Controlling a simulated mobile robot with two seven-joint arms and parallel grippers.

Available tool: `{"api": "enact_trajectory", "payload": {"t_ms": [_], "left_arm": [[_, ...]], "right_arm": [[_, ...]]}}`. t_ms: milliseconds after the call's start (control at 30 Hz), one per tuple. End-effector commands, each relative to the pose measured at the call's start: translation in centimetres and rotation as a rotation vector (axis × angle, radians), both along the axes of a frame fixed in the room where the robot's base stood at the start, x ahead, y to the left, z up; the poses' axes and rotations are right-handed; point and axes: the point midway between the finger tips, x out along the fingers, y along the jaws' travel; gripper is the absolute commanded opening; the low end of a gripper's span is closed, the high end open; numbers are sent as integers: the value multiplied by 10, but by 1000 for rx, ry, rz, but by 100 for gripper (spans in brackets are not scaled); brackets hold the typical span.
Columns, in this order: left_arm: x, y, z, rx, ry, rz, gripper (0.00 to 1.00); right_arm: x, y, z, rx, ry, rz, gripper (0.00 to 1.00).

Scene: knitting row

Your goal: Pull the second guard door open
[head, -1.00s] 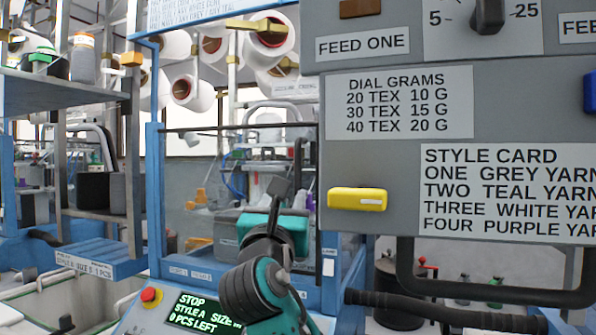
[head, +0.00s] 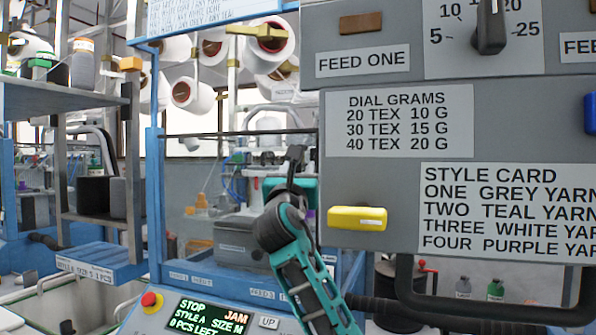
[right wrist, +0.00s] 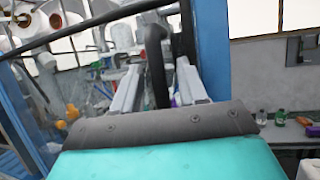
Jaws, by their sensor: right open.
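A clear guard door (head: 205,150) with a dark top rail stands in a blue machine frame (head: 154,190), left of the grey panel. It looks shut. My right arm reaches up from the bottom, and my right gripper (head: 296,160) is at the right side of the door, seen mostly from behind. In the right wrist view my right gripper (right wrist: 158,88) is open, with its two grey fingers apart. A dark upright handle (right wrist: 155,60) shows between or just beyond the fingers; I cannot tell if they touch it. My left gripper is not in view.
A grey panel (head: 400,180) with a yellow lever (head: 357,218) and a dial stands close on the right. A control screen (head: 208,316) below reads STOP and JAM. A black rail (head: 490,308) crosses the lower right. Yarn cones (head: 270,42) hang behind.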

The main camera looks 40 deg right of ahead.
Motion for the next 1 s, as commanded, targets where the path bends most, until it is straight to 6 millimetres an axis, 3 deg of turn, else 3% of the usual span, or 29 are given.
{"api": "enact_trajectory", "payload": {"t_ms": [267, 700, 1000], "left_arm": [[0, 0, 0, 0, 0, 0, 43], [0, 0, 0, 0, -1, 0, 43], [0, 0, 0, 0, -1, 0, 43]], "right_arm": [[1, -1, 0, 1, 1, 0, 42], [1, -1, 0, 1, 1, 0, 0], [1, 0, 0, 1, 1, 1, 0]]}}
